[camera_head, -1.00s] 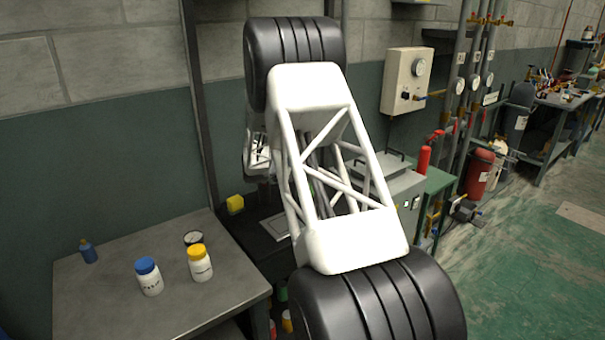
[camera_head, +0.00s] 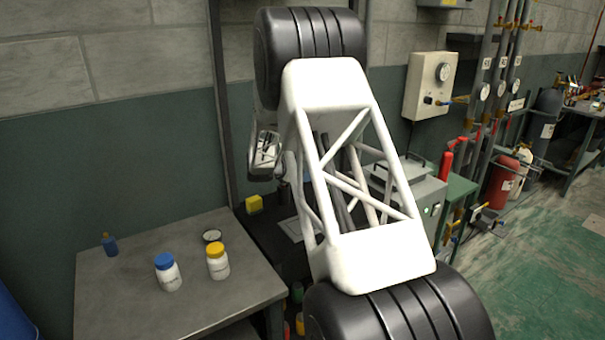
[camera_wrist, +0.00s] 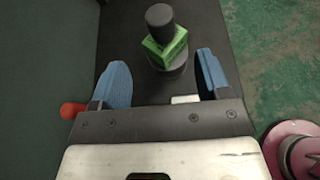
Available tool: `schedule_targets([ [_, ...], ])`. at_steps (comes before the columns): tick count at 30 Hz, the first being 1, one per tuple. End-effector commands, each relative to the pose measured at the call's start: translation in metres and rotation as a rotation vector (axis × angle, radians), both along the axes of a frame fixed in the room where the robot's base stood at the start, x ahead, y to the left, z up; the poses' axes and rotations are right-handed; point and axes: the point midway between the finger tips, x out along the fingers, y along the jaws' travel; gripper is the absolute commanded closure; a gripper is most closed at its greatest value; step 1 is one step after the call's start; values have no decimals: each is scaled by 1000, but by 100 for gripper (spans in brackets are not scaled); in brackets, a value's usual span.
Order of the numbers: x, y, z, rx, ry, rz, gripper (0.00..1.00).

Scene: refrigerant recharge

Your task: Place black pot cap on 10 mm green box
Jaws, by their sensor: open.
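In the wrist view, a green box (camera_wrist: 166,46) with dark printing sits ahead of my gripper (camera_wrist: 162,62). A black cylindrical piece (camera_wrist: 159,18), which looks like the black pot cap, stands on top of the box. A dark grey round piece (camera_wrist: 178,68) shows at the box's lower edge; I cannot tell whether it is under or beside it. My gripper's blue fingers are wide apart, one to each side of the box, with nothing held between them. In the head view, my arm hides the box and cap.
The dark bench top continues around the box. A red rounded thing (camera_wrist: 72,110) lies left of my gripper. A grey table (camera_head: 150,315) bears a blue-capped bottle (camera_head: 168,272), a yellow-capped bottle (camera_head: 217,262) and a small blue bottle (camera_head: 109,244).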

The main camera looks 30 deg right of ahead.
Motion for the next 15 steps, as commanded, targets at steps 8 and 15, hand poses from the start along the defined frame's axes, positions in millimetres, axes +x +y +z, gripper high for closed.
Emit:
schedule_targets([
  [8,-2,2,3,4,-8,-4,30],
  [15,-22,20,25,50,-80,-48,30],
])
